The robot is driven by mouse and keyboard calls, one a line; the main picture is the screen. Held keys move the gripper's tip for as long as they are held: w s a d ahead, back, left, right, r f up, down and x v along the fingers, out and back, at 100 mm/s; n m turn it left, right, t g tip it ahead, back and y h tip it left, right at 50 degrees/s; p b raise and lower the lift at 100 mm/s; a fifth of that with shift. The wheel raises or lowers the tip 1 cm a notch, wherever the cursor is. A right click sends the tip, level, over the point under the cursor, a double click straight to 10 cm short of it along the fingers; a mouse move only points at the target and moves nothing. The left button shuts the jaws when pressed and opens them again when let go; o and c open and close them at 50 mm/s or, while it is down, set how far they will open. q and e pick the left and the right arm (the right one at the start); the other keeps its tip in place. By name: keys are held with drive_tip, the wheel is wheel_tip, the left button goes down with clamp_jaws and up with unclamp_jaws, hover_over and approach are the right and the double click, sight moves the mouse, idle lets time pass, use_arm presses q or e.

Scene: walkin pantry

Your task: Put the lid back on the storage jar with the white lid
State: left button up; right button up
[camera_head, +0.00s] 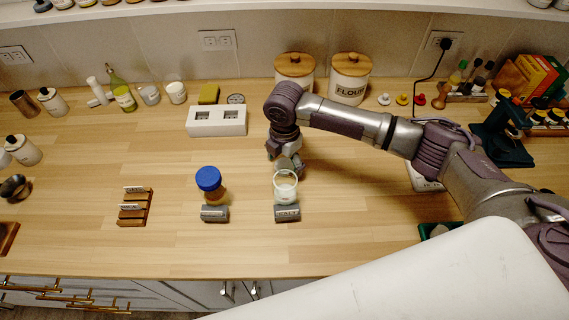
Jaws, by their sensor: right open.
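The storage jar with white at its top (286,192) stands on the wooden counter behind a small grey label block (287,214). A pale ring shows at its top; I cannot tell whether this is the lid or the open rim. My right gripper (286,168) is open just behind the jar's top and partly overlaps it in the picture. Whether it touches the jar is unclear. A second jar, with a blue lid (209,179), stands to the left behind its own grey block (214,214). My left gripper is out of view.
A white box with two dark openings (217,121) and two wooden-lidded canisters (295,72) (350,77) stand at the back. A small wooden rack with labels (134,206) lies left of the blue-lidded jar. My right arm spans the counter's right side.

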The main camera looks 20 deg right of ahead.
sight(284, 165)
drive_tip(key=c, duration=0.8)
drive_tip(key=shift+r+b, duration=0.3)
drive_tip(key=shift+r, duration=0.3)
wheel_tip(284, 165, up, 3)
drive_tip(key=shift+f+b, duration=0.15)
drive_tip(key=shift+b, duration=0.3)
drive_tip(key=s+d+r+b, duration=0.2)
drive_tip(key=s+d+r, duration=0.5)
drive_tip(key=d, duration=0.2)
drive_tip(key=shift+d, duration=0.15)
